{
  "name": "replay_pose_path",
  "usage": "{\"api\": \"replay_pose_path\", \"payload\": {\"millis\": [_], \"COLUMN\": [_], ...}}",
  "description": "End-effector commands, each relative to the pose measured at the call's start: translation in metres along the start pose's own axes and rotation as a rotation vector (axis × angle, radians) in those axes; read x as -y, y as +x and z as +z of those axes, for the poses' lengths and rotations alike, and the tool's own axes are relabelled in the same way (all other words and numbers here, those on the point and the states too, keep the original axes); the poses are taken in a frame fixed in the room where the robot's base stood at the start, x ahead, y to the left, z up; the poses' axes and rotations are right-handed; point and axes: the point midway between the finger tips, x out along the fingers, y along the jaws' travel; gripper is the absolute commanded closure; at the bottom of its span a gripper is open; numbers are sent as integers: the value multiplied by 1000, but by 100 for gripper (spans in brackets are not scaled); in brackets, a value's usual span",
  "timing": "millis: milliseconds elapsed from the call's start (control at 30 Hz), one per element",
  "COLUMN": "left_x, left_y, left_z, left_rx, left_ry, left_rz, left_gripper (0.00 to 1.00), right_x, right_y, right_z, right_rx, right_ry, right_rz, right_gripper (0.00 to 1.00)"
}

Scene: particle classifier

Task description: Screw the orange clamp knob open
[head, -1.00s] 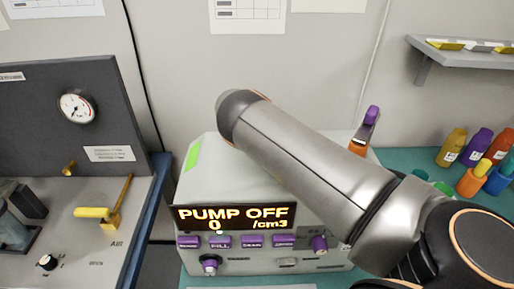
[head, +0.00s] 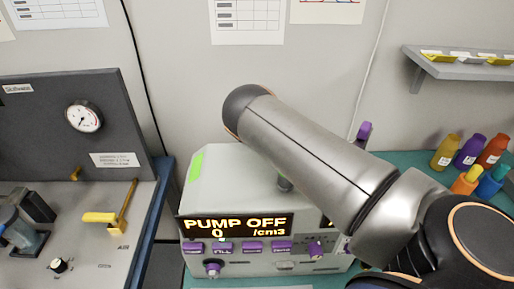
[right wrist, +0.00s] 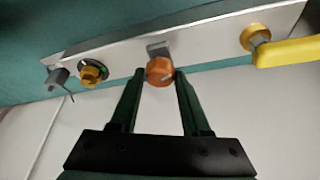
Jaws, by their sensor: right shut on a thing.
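The orange clamp knob (right wrist: 160,71) shows in the right wrist view, on a pale metal strip (right wrist: 115,58). A small grey block sits directly behind it. My right gripper (right wrist: 160,76) has its two dark fingers on either side of the knob and is shut on it. In the head view my right arm crosses the middle and right of the picture, and its gripper and the knob cannot be made out there. My left gripper is in neither current view.
A yellow lever (right wrist: 290,52) and a yellow knob (right wrist: 92,72) flank the orange knob on the strip. The pump box (head: 225,185) reads "PUMP OFF 0 /cm3". A grey gauge panel (head: 60,135) stands left; coloured bottles (head: 470,150) and a shelf (head: 465,52) are right.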

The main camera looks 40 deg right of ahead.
Motion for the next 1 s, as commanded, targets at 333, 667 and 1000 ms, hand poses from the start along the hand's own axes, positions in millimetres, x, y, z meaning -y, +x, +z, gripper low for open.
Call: {"api": "replay_pose_path", "payload": {"millis": [333,667,1000], "left_x": [0,0,0], "left_y": [0,0,0], "left_z": [0,0,0], "left_rx": [0,0,0], "left_ry": [0,0,0], "left_rz": [0,0,0], "left_gripper": [0,0,0], "right_x": [0,-1,-1], "right_y": [0,0,0], "right_z": [-1,-1,-1], "right_rx": [-2,-2,-2], "right_ry": [-122,-142,-141], "right_rz": [-53,-60,-59], "right_gripper": [100,100,33]}}
